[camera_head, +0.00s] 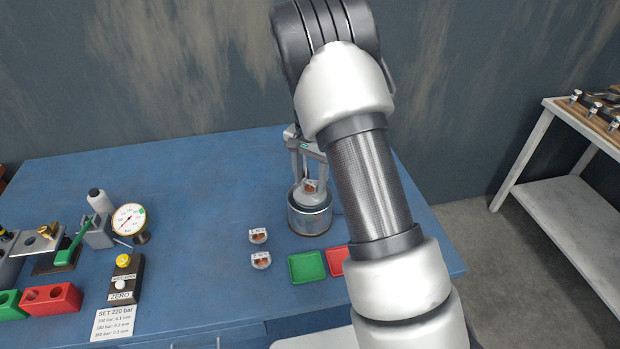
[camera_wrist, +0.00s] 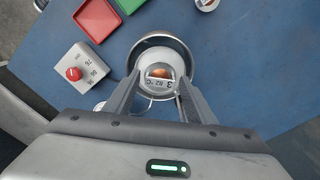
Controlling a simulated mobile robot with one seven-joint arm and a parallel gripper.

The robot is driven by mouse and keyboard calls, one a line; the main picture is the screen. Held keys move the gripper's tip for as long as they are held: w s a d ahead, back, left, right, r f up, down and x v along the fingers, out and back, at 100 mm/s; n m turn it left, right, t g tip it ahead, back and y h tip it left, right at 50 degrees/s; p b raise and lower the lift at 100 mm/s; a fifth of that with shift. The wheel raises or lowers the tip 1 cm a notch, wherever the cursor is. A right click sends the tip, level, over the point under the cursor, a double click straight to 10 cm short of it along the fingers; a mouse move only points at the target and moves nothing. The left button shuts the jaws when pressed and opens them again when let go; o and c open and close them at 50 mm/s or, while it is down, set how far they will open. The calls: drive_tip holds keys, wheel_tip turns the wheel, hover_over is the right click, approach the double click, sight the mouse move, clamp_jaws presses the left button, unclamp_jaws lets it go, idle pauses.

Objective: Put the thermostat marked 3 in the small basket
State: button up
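The thermostat marked 3 (camera_wrist: 160,74) has a copper-coloured centre and a label that also reads 82 °C. In the head view the thermostat (camera_head: 309,186) sits at the mouth of a round metal pot (camera_head: 310,221), above a pale rounded surface. My gripper (camera_wrist: 160,88) points down over the pot, with one finger on each side of the thermostat. A small gap shows between the fingers and its label, so it looks open. My gripper (camera_head: 309,168) also shows in the head view. I cannot make out a small basket clearly.
Two more thermostats (camera_head: 259,237) (camera_head: 261,260) lie left of the pot. A green tray (camera_head: 307,267) and a red tray (camera_head: 336,262) lie in front. A grey box with a red knob (camera_wrist: 75,73) stands beside the pot. A gauge (camera_head: 129,219) and fixtures fill the left side.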

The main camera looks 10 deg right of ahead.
sight(310, 182)
drive_tip(key=s+r+n+t, duration=0.1)
drive_tip(key=s+r, duration=0.1)
drive_tip(key=r, duration=0.7)
drive_tip(key=s+r, duration=0.2)
drive_tip(key=r, duration=0.8)
drive_tip(key=s+r+n+t+y, duration=0.1)
drive_tip(key=s+r+n+t, duration=0.15)
drive_tip(key=s+r, duration=0.7)
drive_tip(key=s+f+n+t+h, duration=0.1)
drive_tip(key=s+n, duration=0.4)
drive_tip(key=s, duration=1.1)
drive_tip(key=shift+s+f+t, duration=0.25)
drive_tip(key=shift+f+t, duration=0.3)
drive_tip(key=shift+f, duration=0.15)
drive_tip(key=shift+n, duration=0.25)
drive_tip(key=shift+c, duration=0.4)
